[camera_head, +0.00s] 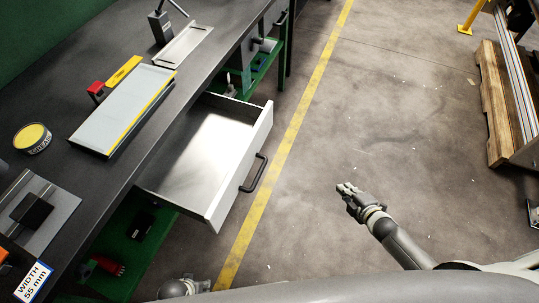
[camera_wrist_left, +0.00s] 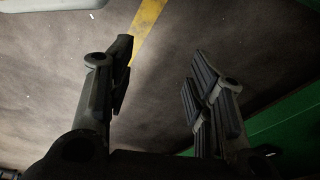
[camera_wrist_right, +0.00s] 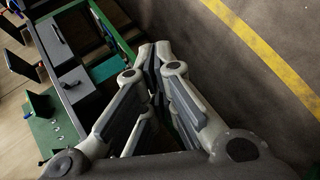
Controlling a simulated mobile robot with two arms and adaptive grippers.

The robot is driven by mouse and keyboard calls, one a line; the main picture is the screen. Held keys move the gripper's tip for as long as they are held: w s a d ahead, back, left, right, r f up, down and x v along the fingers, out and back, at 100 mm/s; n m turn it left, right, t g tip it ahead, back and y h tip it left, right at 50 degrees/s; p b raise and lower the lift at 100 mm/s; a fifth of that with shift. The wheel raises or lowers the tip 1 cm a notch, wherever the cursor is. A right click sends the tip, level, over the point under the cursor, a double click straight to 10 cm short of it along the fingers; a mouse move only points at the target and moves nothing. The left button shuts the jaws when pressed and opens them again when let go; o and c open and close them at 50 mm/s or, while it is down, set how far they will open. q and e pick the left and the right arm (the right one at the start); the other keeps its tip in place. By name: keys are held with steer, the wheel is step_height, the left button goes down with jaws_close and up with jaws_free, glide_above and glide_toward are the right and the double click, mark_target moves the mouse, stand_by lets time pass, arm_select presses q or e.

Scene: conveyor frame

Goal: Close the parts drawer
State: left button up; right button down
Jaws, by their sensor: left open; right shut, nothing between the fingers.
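The parts drawer (camera_head: 195,160) is pulled far out from under the dark workbench, and its inside looks empty. Its pale front panel (camera_head: 242,165) carries a dark bar handle (camera_head: 254,173). My right gripper (camera_head: 346,188) is shut and empty, over the floor to the right of the handle and apart from it. In the right wrist view its fingers (camera_wrist_right: 158,55) meet at the tips. My left arm shows only in part at the bottom edge of the head view. In the left wrist view my left gripper (camera_wrist_left: 160,75) is open and empty above the floor.
The workbench (camera_head: 140,165) holds a yellow-lidded tin (camera_head: 32,138), a flat panel (camera_head: 122,108) and a tray (camera_head: 183,45). A green lower shelf (camera_head: 125,245) lies beneath. A wooden pallet (camera_head: 495,105) stands at the right. Floor between is clear, with a yellow line (camera_head: 300,105).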

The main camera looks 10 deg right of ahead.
mark_target(262, 140)
steer(key=w+a+r+n+t+y+b, duration=0.2)
steer(key=w+a+r+n+y+b, duration=0.3)
steer(key=w+r+n+b, duration=0.55)
steer(key=s+a+r+n+g+y+b, duration=0.2)
steer(key=s+a+r+n+y+b, duration=0.15)
steer(key=n, duration=0.65)
steer(key=s+a+r+n+g+y+b, duration=0.25)
steer(key=a+n+y+b, duration=0.2)
steer(key=n, duration=0.55)
arm_select(q)
steer(key=w+r+t+p, duration=0.1)
steer(key=w+r, duration=0.2)
steer(key=r, duration=0.7)
arm_select(e)
steer(key=shift+m+y, duration=0.3)
steer(key=shift+m, duration=0.05)
steer(key=x, duration=1.3)
steer(key=shift+w+a+f, duration=0.2)
steer(key=shift+w+a, duration=0.05)
